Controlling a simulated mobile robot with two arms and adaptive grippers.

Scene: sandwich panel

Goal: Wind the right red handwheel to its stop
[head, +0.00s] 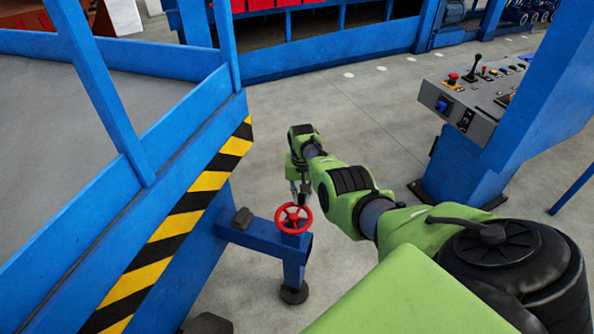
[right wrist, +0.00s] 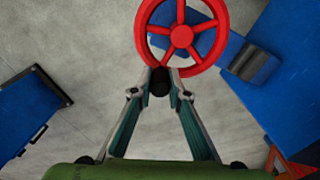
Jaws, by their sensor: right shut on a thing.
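The red handwheel (head: 293,218) lies flat on top of a blue post and bracket, beside the striped platform. It has a round rim, spokes and a hub, and it also shows at the top of the right wrist view (right wrist: 181,36). My right gripper (head: 301,197) is at the wheel's far edge in the head view. In the right wrist view its two fingers (right wrist: 160,84) close on a black knob (right wrist: 160,80) at the wheel's rim. My left gripper is not in view.
A blue platform with a yellow and black striped edge (head: 170,230) stands on the left. The blue bracket (head: 255,234) joins it to the post. A grey control console (head: 480,95) stands at the right. Grey floor (head: 370,110) lies open between.

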